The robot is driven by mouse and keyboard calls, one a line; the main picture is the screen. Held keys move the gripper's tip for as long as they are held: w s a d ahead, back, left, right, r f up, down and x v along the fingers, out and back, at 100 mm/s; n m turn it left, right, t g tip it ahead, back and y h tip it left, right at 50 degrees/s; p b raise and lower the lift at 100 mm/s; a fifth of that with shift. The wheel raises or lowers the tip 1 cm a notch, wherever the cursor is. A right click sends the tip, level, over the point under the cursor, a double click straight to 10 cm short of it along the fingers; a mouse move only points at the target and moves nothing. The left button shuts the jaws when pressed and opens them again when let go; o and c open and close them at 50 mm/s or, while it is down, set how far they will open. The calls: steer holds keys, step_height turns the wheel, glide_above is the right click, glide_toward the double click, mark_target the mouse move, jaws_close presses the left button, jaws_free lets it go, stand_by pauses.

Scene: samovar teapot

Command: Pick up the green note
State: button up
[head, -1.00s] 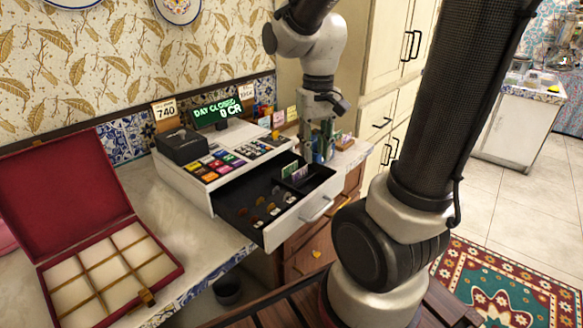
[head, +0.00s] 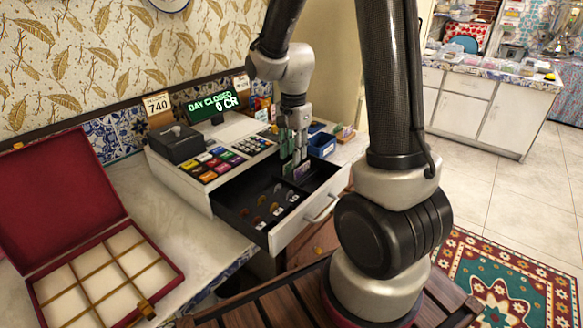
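The green note (head: 288,168) stands in the back compartment of the open cash drawer (head: 283,237), beside a purple-pink note (head: 302,171). My gripper (head: 292,156) points down right over these notes, with its fingertips at the drawer's back compartment. The fingers are small in this view and partly overlap the note area. I cannot tell whether they touch the green note or how far apart they are.
Coins lie in the front of the drawer. The cash register (head: 215,160) with its keys stands behind it. A blue box (head: 322,144) is right of my gripper. An open red case (head: 169,265) with a divided inside sits at left. Bare counter lies between.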

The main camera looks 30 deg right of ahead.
step_height(320, 180, down, 4)
steer(key=shift+r, duration=0.2)
jaws_close()
steer(key=shift+r, duration=0.15)
step_height(320, 180, up, 15)
stand_by(0.9)
steer(key=shift+f, duration=0.2)
